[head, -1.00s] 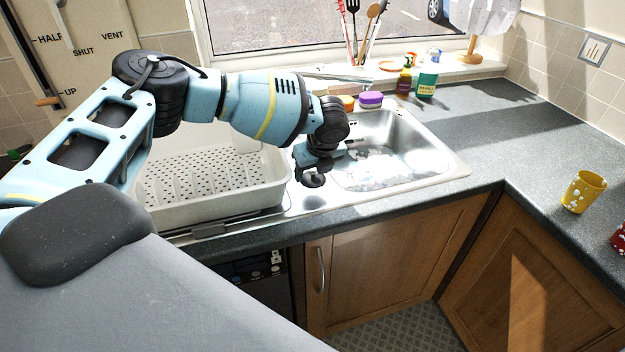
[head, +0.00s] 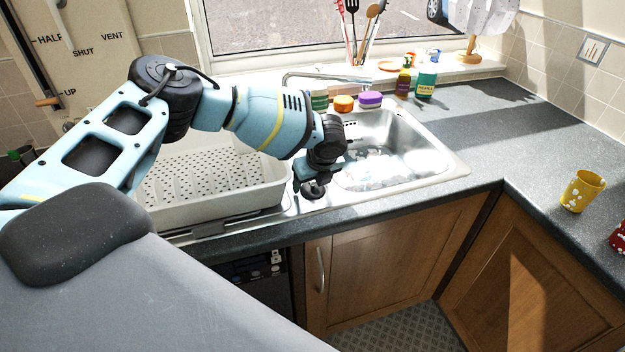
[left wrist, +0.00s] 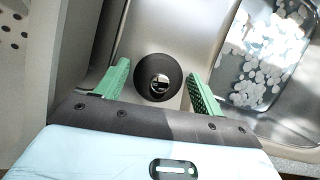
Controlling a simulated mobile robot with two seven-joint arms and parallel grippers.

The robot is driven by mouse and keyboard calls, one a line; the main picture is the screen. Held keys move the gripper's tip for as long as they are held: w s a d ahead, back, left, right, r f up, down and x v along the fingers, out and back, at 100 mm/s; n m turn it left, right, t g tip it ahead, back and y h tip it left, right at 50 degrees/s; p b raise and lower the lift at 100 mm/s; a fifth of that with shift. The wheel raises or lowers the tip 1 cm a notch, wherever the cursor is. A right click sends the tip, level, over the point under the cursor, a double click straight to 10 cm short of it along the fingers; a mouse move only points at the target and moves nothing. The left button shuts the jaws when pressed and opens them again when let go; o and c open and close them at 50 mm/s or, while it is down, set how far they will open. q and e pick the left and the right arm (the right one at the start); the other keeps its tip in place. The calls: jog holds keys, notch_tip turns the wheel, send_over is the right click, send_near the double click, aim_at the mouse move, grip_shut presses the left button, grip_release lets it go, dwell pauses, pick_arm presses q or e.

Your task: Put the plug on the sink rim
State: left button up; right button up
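The plug (left wrist: 158,78) is a round black disc with a shiny metal centre. In the left wrist view it is over the bare metal sink rim (left wrist: 180,25), between the draining rack and the bowl. It also shows in the head view (head: 313,190), at the left of the bowl near the front edge. My left gripper (left wrist: 157,71) is open, with one green finger on each side of the plug and a gap on both sides. I cannot tell for certain whether the plug touches the metal. My right gripper is not in view.
The white draining rack (head: 205,200) stands left of the plug. The sink bowl (head: 385,135), with white patches inside, lies to the right. Orange and purple pots (head: 370,98) and bottles (head: 427,83) stand behind. A yellow cup (head: 583,190) is on the right counter.

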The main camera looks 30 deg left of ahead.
pick_arm(q)
jog(key=shift+o, duration=1)
jog(key=shift+r, duration=0.2)
jog(key=v, duration=1.2)
